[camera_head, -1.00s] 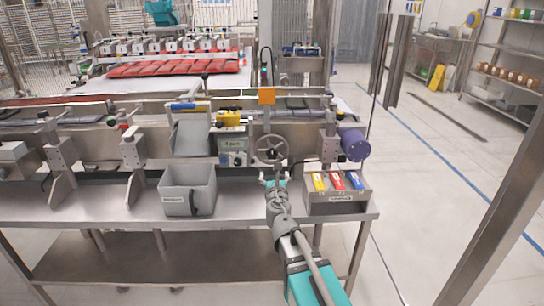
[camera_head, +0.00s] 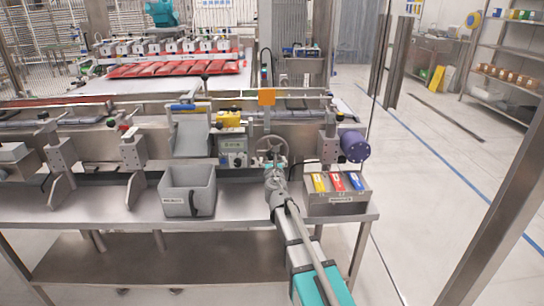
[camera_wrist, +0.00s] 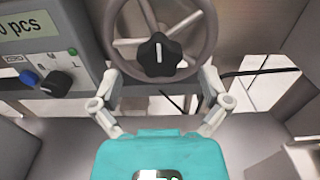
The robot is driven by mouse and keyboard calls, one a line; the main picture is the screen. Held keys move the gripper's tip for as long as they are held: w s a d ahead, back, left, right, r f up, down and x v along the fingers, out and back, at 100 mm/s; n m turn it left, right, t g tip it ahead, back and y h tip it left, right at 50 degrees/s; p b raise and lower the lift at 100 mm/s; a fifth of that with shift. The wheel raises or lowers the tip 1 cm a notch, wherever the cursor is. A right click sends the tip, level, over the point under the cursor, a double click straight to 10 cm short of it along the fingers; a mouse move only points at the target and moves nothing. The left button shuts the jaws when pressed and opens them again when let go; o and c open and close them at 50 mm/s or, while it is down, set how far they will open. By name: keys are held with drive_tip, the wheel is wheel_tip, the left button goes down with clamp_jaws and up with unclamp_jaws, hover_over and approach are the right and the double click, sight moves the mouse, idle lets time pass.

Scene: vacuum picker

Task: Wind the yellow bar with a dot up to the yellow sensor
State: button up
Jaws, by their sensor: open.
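A grey handwheel (camera_head: 270,146) with spokes is on the front of the machine. In the wrist view the handwheel (camera_wrist: 204,44) fills the top middle, with a black star knob (camera_wrist: 160,55) on it. My gripper (camera_wrist: 160,84) is open, its fingers either side of the wheel's lower part; contact is not clear. In the head view my gripper (camera_head: 272,170) overlaps the wheel's lower edge. A yellow block (camera_head: 229,118) and an orange plate (camera_head: 267,96) sit above and near the wheel. I cannot make out a dot or tell which part is the sensor.
A control box (camera_head: 233,150) with display and knobs is left of the wheel. A grey bin (camera_head: 175,202) stands on the steel table (camera_head: 110,203). A holder (camera_head: 338,208) with yellow, red and blue pieces is at right, below a purple cylinder (camera_head: 355,146).

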sight(272, 156)
drive_tip(key=shift+w+d, duration=0.1)
drive_tip(key=shift+w, duration=1.55)
drive_tip(key=c, duration=1.1)
drive_tip(key=shift+c, duration=0.2)
